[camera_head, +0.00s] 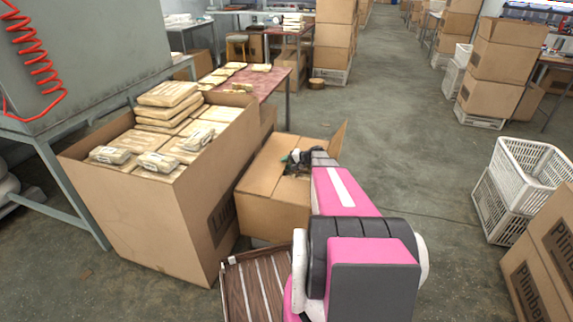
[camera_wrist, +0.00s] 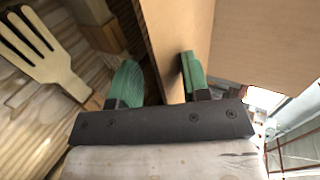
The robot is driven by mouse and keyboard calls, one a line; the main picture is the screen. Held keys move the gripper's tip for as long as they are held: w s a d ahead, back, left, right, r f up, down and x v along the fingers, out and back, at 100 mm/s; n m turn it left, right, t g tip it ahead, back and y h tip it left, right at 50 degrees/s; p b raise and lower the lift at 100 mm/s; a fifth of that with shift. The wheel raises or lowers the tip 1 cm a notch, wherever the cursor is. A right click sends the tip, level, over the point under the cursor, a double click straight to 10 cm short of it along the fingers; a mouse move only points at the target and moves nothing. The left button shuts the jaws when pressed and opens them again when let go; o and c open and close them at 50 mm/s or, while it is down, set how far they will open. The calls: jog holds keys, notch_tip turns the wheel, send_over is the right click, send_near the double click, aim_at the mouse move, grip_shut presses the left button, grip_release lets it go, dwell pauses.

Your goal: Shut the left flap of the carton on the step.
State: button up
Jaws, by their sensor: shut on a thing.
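The carton (camera_head: 270,210) stands low, right beside a larger full carton. In the head view a tan panel (camera_head: 263,172) lies across its top on the left, and another flap (camera_head: 338,142) stands up at its far right. My gripper (camera_head: 298,160) is at the carton's top, partly hidden by my arm. In the wrist view its green fingertips (camera_wrist: 158,82) are on either side of a cardboard flap's edge (camera_wrist: 160,35), shut on it. I cannot tell for certain which flap this is. A wooden fork (camera_wrist: 40,58) and other wooden pieces show to the left of it.
The large open carton (camera_head: 150,220) is filled with wrapped packs (camera_head: 170,105). A slatted brown crate (camera_head: 255,285) is in front. White crates (camera_head: 520,175) and stacked cartons (camera_head: 545,250) stand at the right. The floor (camera_head: 430,150) between is clear.

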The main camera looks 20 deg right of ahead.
dwell(0.7)
notch_tip(320, 180, up, 5)
jog(key=shift+s+f, duration=0.15)
jog(key=shift+f, duration=0.05)
jog(key=s+a+r, duration=0.3)
jog(key=a+r, duration=0.3)
jog(key=a, duration=0.5)
jog(key=shift+s+r, duration=0.25)
jog(key=shift+s, duration=0.15)
jog(key=shift+d, duration=0.1)
jog(key=r+v, duration=0.1)
jog(key=v, duration=1.1)
jog(key=shift+a+r, duration=0.25)
jog(key=shift+w, duration=0.1)
jog(key=shift+c, duration=0.3)
